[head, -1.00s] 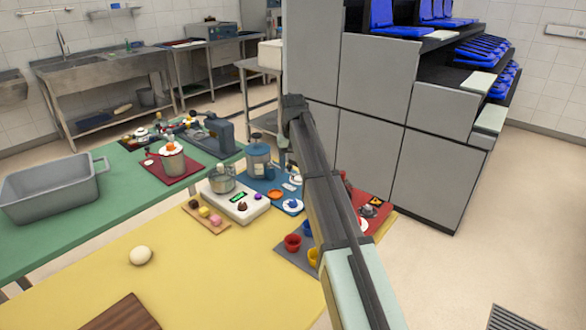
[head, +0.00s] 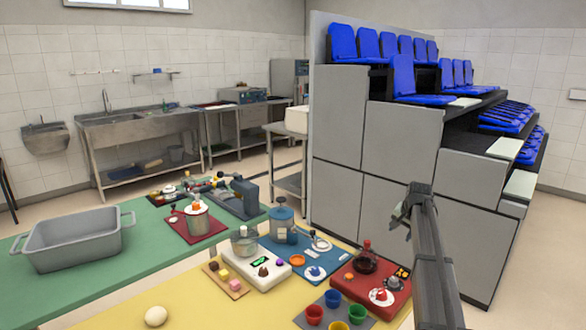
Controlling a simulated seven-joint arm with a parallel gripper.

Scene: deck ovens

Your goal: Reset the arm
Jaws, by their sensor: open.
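My arm (head: 433,265) rises from the lower right of the head view, in front of the grey cabinets. My gripper (head: 402,219) is at its upper end, pointing left, open, with nothing seen between its fingers. It is apart from the tables and the things on them. The lower part of my arm is cut off by the bottom edge.
A yellow table (head: 205,310) and a green table (head: 75,285) hold a grey tub (head: 75,245), a scale (head: 258,268), a red tray (head: 345,290) and coloured cups (head: 335,299). Grey stands with blue seats (head: 425,85) rise behind my arm. Pale floor (head: 535,275) is clear at right.

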